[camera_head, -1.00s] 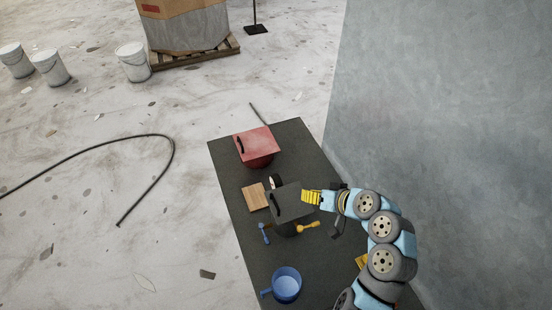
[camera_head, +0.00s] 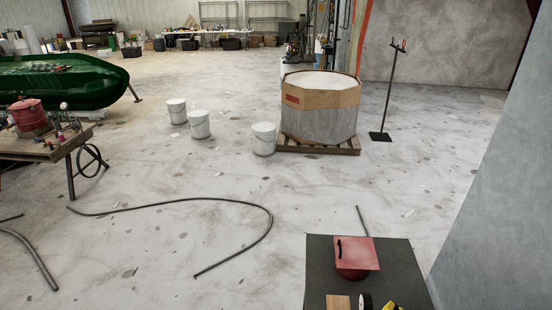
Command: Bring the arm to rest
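Only the yellow tip of my gripper (camera_head: 391,305) shows, at the bottom edge of the head view over the dark table (camera_head: 395,262). The rest of my arm is below the picture. I cannot tell whether the fingers are open or shut, or whether they hold anything. A red pot with a flat square red lid (camera_head: 352,257) and a black handle stands on the table, beyond my gripper and apart from it.
A wooden block (camera_head: 338,302) is cut by the bottom edge. A grey wall (camera_head: 500,190) rises to the right of the table. White buckets (camera_head: 264,139), a large bin on a pallet (camera_head: 318,115) and a black hose (camera_head: 235,202) are on the floor beyond.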

